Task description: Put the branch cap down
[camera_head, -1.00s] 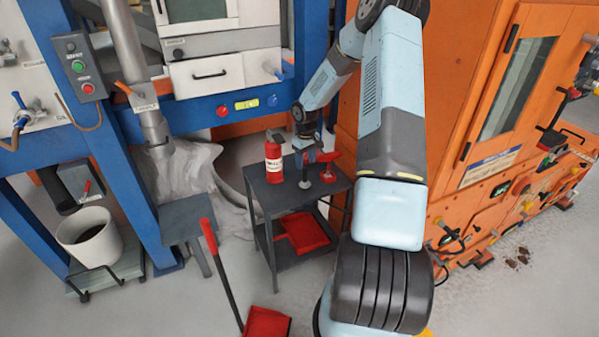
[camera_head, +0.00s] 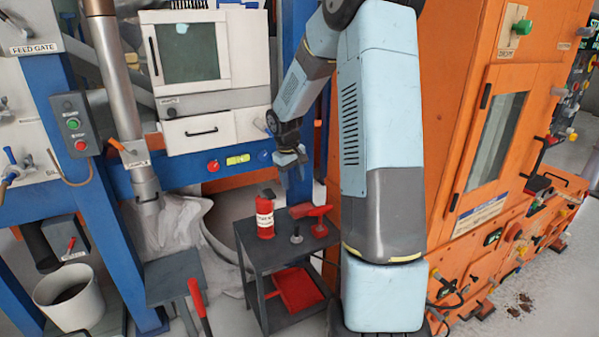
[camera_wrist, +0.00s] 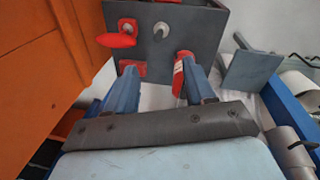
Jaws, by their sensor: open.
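A small grey round piece with a stem (camera_head: 296,238), which may be the branch cap, stands on the top of a dark cart (camera_head: 258,250). It also shows in the wrist view (camera_wrist: 162,30), beyond my fingertips. A red piece (camera_head: 318,211) is beside it, nearer the orange cabinet. A red bottle with a white label (camera_head: 265,218) stands on the cart's left side. My gripper (camera_head: 292,180) is above the back of the cart, pointing down. In the wrist view its blue fingers (camera_wrist: 160,70) are apart with nothing held between them.
The orange cabinet (camera_head: 500,150) stands close to the right of my arm. The blue frame (camera_head: 95,200) and a steel pipe (camera_head: 122,80) are on the left. A red tray (camera_head: 297,289) lies on the cart's lower shelf. A white bucket (camera_head: 70,298) stands at lower left.

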